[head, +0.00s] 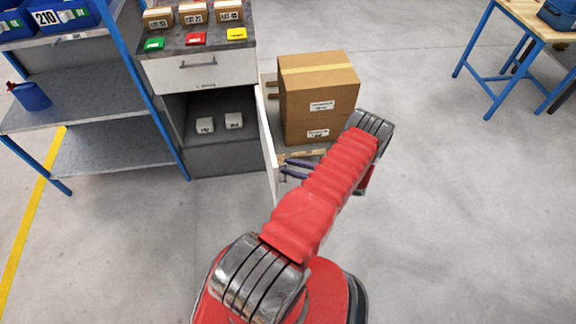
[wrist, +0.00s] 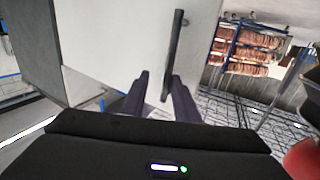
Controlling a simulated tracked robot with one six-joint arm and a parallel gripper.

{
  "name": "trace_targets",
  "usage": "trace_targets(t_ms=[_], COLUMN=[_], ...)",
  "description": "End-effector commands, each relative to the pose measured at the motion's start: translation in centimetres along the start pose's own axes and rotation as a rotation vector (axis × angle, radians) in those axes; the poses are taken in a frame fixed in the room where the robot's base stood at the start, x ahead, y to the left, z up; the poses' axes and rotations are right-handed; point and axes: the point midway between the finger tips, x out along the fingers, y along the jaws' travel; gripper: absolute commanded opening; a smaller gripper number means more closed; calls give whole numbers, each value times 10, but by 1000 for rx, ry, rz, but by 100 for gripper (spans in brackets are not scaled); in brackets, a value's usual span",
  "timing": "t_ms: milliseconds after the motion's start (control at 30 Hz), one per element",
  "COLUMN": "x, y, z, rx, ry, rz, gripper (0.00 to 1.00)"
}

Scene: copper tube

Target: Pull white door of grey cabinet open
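The grey cabinet (head: 225,162) stands at the upper middle of the head view. Its lower compartment is exposed. The white door (head: 267,150) stands swung out from the cabinet's right side, seen nearly edge-on. In the wrist view the door (wrist: 125,35) is a broad white panel with a dark bar handle (wrist: 175,45). My gripper (head: 292,168) is at the door's right side in the head view, partly hidden by my arm. In the wrist view my gripper's fingers (wrist: 160,76) are apart, with the handle's lower end between them, nearer the right finger. Contact cannot be told.
A cardboard box (head: 318,95) on a pallet stands right of the door. Blue-framed shelving (head: 110,150) stands left. The floor in front and right is clear.

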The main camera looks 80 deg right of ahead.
Motion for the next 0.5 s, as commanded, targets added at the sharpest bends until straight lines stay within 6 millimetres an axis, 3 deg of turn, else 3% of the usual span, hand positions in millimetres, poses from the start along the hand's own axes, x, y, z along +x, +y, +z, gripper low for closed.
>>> trace_targets(t_ms=[500], x=[-86], y=[1], z=[1], rx=[-2], ry=[0], rz=[2], gripper=[28])
